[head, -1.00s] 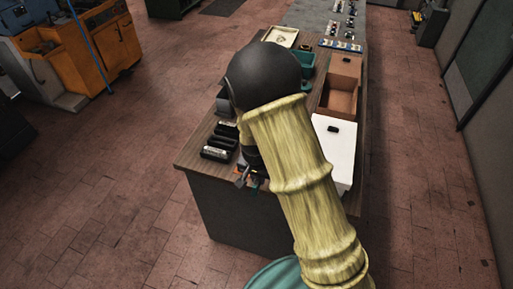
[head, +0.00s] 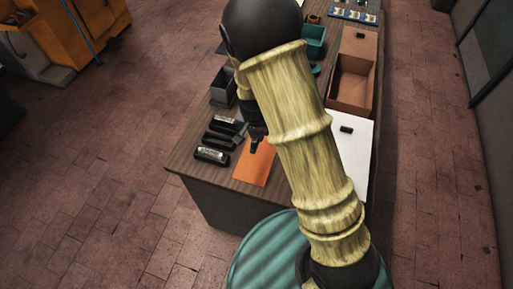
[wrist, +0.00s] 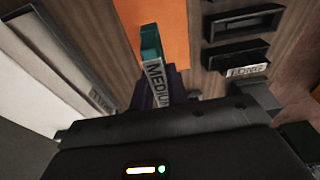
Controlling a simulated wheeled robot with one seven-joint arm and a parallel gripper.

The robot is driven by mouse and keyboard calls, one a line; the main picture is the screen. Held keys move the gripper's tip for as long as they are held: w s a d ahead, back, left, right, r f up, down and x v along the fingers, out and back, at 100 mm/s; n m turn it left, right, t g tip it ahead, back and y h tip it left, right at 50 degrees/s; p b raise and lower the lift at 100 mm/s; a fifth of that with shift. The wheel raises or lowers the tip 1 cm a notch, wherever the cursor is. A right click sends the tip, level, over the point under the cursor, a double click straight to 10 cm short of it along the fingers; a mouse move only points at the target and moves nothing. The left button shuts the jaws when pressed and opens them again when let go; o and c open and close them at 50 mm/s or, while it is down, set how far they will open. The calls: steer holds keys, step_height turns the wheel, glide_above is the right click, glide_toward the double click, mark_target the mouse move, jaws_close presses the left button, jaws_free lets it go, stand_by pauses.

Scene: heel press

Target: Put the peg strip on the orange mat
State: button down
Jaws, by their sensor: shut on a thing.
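The orange mat (head: 254,166) lies flat near the close end of the table, partly behind my arm in the head view. It also shows at the top of the wrist view (wrist: 188,35). My gripper (head: 256,146) points down over the far part of the mat. In the wrist view a narrow strip with a teal end and a label reading MEDIUM (wrist: 156,72) stands out from my gripper, overlapping the mat's left edge. I take it as the peg strip; my gripper is shut on it. The fingertips are mostly hidden.
Several black holders (head: 212,156) sit just left of the mat. A grey bin (head: 221,92) stands behind them. A white panel (head: 360,150), a brown open box (head: 352,84) and a teal bin (head: 314,40) are to the right and behind. The table's front edge is close.

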steer(key=shift+w, duration=0.15)
steer(key=shift+s+r, duration=0.1)
steer(key=shift+s, duration=0.1)
steer(key=f, duration=0.3)
steer(key=f+p, duration=0.1)
steer(key=f, duration=0.2)
steer(key=shift+w+d+p, duration=0.15)
steer(key=shift+w+p, duration=0.05)
steer(key=shift+p, duration=0.1)
steer(key=shift+s, duration=0.2)
steer(key=shift+f, duration=0.5)
steer(key=shift+f+p, duration=0.65)
steer(key=shift+f, duration=0.9)
